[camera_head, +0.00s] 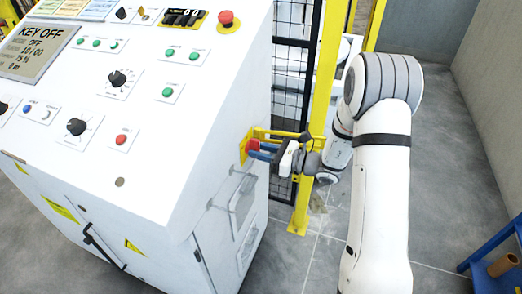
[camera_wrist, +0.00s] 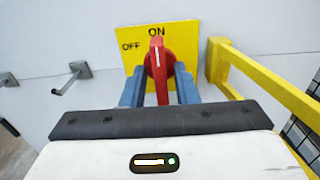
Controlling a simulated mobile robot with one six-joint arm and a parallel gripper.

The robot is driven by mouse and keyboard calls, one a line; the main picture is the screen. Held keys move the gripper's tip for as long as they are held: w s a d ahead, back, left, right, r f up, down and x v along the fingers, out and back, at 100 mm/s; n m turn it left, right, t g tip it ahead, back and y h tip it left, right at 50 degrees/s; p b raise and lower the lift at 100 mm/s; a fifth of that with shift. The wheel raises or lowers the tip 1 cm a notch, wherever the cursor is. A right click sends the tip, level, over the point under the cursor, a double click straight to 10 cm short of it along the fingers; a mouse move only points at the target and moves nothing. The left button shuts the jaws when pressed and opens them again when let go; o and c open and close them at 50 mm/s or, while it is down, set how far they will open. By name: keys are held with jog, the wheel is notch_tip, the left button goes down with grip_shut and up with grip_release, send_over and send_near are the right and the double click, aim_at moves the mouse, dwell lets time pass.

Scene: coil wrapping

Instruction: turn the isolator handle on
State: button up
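The red isolator handle (camera_wrist: 158,66) sits on a yellow plate (camera_wrist: 129,58) marked ON at the top and OFF at the upper left. Its white line stands upright and points at ON. My gripper (camera_wrist: 160,82) has one blue finger on each side of the handle, and the fingertips appear to touch its red sides. In the head view my gripper (camera_head: 262,152) reaches from the right to the red handle (camera_head: 252,146) on the cabinet's side. The fingers hide part of the handle there.
A yellow guard bar (camera_wrist: 222,62) stands just right of the plate. The white control cabinet (camera_head: 150,170) fills the left, its display (camera_head: 38,50) reading KEY OFF. A yellow post (camera_head: 318,110) and black mesh fence are behind my gripper.

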jog(key=shift+o, duration=0.5)
jog(key=shift+d, duration=0.15)
jog(key=v, duration=0.7)
jog(key=shift+d, duration=0.25)
jog(key=shift+s+r, duration=0.1)
jog(key=shift+s, duration=0.05)
jog(key=s+a+r+n+g+h+p, duration=0.1)
jog(key=s+r+n+g+h, duration=0.3)
jog(key=s+n, duration=0.3)
jog(key=s+a+r+n+g+h+p, duration=0.1)
jog(key=s+r+n+g+h, duration=0.25)
jog(key=s+n, duration=0.45)
jog(key=s+d+r+n+t+h+p, duration=0.1)
jog(key=s+d+r+n+t+h, duration=0.1)
jog(key=s+d+r+n+h, duration=0.1)
jog(key=s+d+r+n+t+h+p, duration=0.1)
jog(key=s+d+r+n+t+h, duration=0.1)
jog(key=d, duration=0.6)
jog(key=s+r+n+h, duration=0.1)
jog(key=s+n+h, duration=0.1)
jog(key=s+h, duration=0.1)
jog(key=shift+s+d+r+h, duration=0.2)
jog(key=shift+s+r+h, duration=0.1)
jog(key=shift+h, duration=0.45)
